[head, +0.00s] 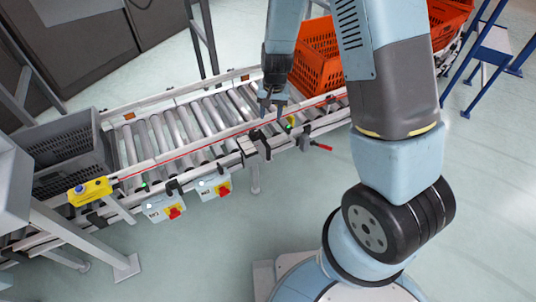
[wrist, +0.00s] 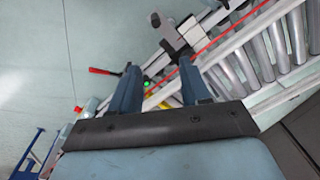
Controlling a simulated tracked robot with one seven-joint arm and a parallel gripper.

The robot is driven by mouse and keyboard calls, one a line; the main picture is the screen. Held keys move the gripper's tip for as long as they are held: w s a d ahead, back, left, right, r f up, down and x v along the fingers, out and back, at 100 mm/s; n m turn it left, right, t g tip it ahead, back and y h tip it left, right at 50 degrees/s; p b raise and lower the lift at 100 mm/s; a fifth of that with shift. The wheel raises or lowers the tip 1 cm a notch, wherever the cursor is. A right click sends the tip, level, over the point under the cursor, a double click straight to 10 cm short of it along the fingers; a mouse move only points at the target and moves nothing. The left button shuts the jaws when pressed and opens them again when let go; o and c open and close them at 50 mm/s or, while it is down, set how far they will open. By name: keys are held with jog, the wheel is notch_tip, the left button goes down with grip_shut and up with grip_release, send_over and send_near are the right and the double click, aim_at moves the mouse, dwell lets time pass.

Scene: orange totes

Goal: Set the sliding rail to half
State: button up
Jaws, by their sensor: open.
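A white side rail (head: 195,145) with a red line runs along the near side of the roller conveyor; I cannot tell for sure that it is the sliding rail. A clamp-like bracket (head: 250,145) with a pale block and black parts sits on it. It also shows in the wrist view (wrist: 173,38). A red-handled lever (head: 321,147) sticks out to its right, and shows in the wrist view too (wrist: 104,71). My gripper (head: 272,108) points down over the conveyor's near edge, right of the bracket. In the wrist view my gripper (wrist: 160,82) has its fingers apart with nothing held.
Conveyor rollers (head: 175,130) lie behind the rail. A grey crate (head: 70,150) is at the left end, an orange tote (head: 318,55) at the right. Floor in front is clear.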

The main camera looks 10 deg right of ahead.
send_over(268, 154)
jog(key=w, duration=0.1)
jog(key=shift+h, duration=0.3)
notch_tip(268, 154, down, 8)
jog(key=shift+d, duration=0.15)
notch_tip(268, 154, down, 14)
jog(key=shift+w+r, duration=0.1)
jog(key=shift+r, duration=0.05)
grip_shut()
dwell(0.4)
